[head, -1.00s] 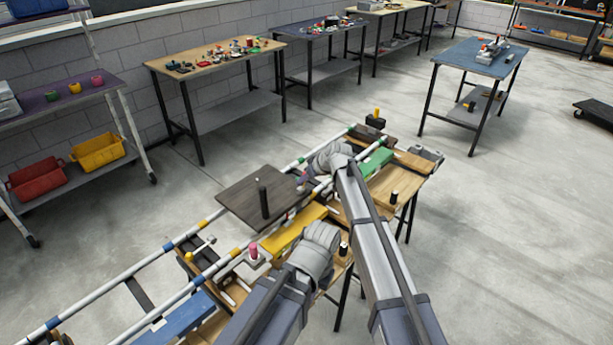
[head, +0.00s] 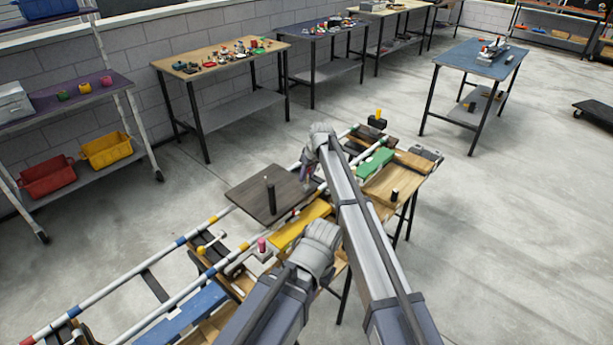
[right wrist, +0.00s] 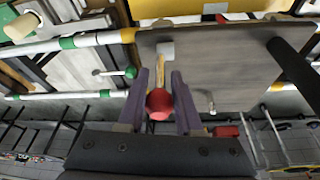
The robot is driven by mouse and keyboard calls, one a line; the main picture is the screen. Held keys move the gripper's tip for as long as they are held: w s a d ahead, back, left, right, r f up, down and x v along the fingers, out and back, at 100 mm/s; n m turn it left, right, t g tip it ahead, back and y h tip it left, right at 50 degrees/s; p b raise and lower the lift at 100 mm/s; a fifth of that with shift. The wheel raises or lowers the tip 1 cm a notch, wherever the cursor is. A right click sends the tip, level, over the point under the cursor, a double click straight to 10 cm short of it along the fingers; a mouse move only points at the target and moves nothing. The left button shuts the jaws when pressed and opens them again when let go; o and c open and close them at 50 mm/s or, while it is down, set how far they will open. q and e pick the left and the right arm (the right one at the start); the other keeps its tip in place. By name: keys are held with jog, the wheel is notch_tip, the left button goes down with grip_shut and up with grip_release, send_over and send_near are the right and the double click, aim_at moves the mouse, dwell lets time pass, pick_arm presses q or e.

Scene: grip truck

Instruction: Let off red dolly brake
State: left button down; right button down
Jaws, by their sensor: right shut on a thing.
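In the right wrist view, a red ball knob (right wrist: 159,104) on a thin yellowish lever (right wrist: 160,70) sits between the two purple fingers of my right gripper (right wrist: 159,88). The gripper is shut on the knob. The lever runs up to the edge of a dark wooden dolly deck (right wrist: 220,62). In the head view, the deck (head: 255,201) with its black post (head: 270,190) lies across white rails. My right gripper (head: 307,170) is at the deck's right edge there, and the knob is hard to make out. My left gripper is not seen.
A pink knob (head: 262,243) and a yellow knob (head: 201,250) stand nearer. Open floor lies right of the bench.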

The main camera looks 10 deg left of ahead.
jog(key=c, duration=0.7)
grip_release()
jog(key=shift+a, duration=0.1)
jog(key=shift+o, duration=0.2)
jog(key=shift+r, duration=0.15)
jog(key=p+v, duration=0.7)
jog(key=shift+r, duration=0.25)
jog(key=shift+s, duration=0.1)
